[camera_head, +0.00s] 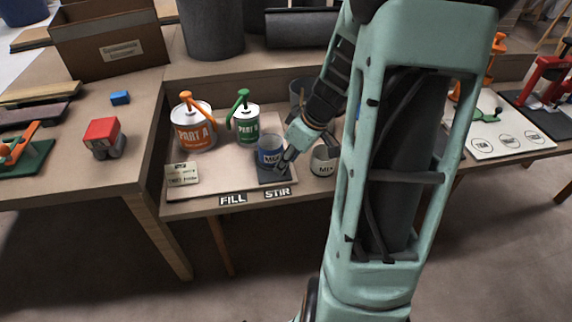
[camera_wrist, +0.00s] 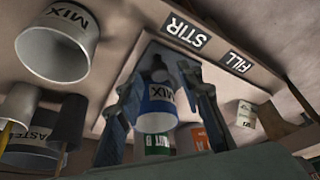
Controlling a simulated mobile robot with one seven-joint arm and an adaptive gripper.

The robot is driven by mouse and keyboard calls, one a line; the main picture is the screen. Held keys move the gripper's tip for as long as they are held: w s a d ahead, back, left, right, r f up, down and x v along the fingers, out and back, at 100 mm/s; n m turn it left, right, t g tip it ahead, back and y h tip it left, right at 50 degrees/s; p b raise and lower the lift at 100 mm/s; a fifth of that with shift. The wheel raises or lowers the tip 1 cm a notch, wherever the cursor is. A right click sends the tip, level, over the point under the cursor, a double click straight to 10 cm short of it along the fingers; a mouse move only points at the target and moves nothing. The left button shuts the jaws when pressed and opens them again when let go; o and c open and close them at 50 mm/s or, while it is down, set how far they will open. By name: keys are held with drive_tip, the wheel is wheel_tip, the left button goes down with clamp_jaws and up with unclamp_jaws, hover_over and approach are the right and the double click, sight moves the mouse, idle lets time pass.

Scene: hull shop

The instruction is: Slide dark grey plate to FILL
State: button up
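The dark grey plate (camera_head: 267,179) lies on the pale board behind the STIR label (camera_head: 277,192). It also shows in the wrist view (camera_wrist: 172,52). The FILL label (camera_head: 232,198) is left of STIR. My gripper (camera_head: 286,163) is low over the plate's right part, beside the cup. In the wrist view my gripper (camera_wrist: 160,76) has its fingers apart, with a small dark knob (camera_wrist: 158,72) between the tips. I cannot tell whether they touch it.
The orange PART A can (camera_head: 193,136) and green PART B can (camera_head: 247,128) stand behind and left. A pale MIX cup (camera_head: 324,161) stands right of the plate, partly behind my arm. A small tan card block (camera_head: 182,174) is at the left.

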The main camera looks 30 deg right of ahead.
drive_tip(key=shift+w+a+f, duration=0.15)
drive_tip(key=shift+w+f, duration=0.1)
drive_tip(key=shift+f, duration=0.3)
clamp_jaws()
